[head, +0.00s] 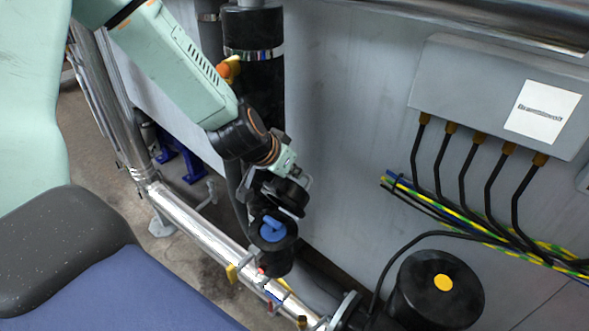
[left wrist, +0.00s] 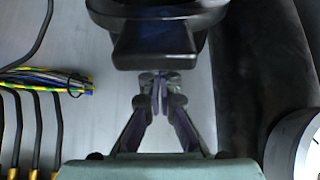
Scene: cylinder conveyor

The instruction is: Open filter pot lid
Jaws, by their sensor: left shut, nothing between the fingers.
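A black round fitting with a blue knob (head: 272,229) on its face, probably the filter pot lid, sits on the pipework low in the middle of the head view. My left gripper (head: 284,200) is just above it, partly overlapping it, so I cannot tell whether they touch. In the left wrist view the left fingers (left wrist: 158,88) are shut with nothing between them. A black rimmed part with a dark bluish face (left wrist: 155,42) is just beyond the fingertips, cut off by the top edge. My right gripper is in neither view.
A grey junction box (head: 470,75) with several black cables hangs on the wall at right. A cable bundle (head: 480,232) runs below it. A black cylinder with a yellow dot (head: 415,285) stands at lower right. A silver pipe (head: 195,222) runs diagonally. A thick black vertical pipe (head: 262,90) stands behind my arm.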

